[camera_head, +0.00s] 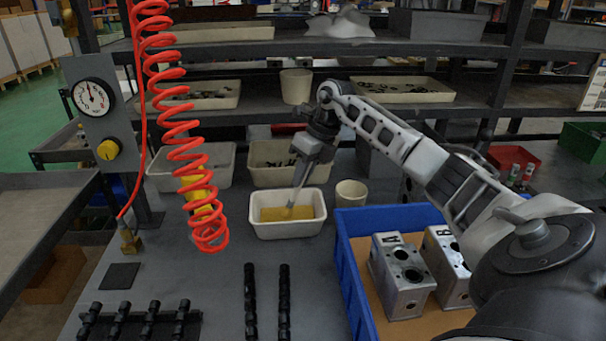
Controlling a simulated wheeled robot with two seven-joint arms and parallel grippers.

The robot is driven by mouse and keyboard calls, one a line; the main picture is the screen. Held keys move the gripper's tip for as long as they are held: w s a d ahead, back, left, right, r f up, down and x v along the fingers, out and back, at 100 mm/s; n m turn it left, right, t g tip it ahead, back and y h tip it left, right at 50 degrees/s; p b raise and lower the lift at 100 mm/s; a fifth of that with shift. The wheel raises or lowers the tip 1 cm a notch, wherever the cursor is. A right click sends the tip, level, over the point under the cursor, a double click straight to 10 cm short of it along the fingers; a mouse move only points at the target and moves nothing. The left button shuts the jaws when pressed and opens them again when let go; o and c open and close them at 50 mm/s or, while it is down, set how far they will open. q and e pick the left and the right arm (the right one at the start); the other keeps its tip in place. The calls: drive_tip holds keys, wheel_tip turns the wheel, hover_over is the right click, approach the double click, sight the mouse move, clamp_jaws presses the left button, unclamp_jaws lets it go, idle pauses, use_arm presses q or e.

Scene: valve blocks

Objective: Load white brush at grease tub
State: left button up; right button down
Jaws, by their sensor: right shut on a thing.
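My right gripper (306,157) is shut on the white brush (297,193) and holds it tilted downward over the grease tub. The grease tub (259,230) is a white rectangular tray with yellow grease inside, near the middle of the bench. The brush's lower end is at the grease in the right half of the tub; whether it touches the grease or hovers just above is hard to tell. The fingers partly hide the brush's upper end. My left gripper is not in view.
A blue crate (345,262) with metal valve blocks (402,275) stands right of the tub. A cream cup (351,193) is beside the tub. A red coiled hose (182,140) hangs at the left. Black parts (250,300) lie in front; bins (270,165) stand behind.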

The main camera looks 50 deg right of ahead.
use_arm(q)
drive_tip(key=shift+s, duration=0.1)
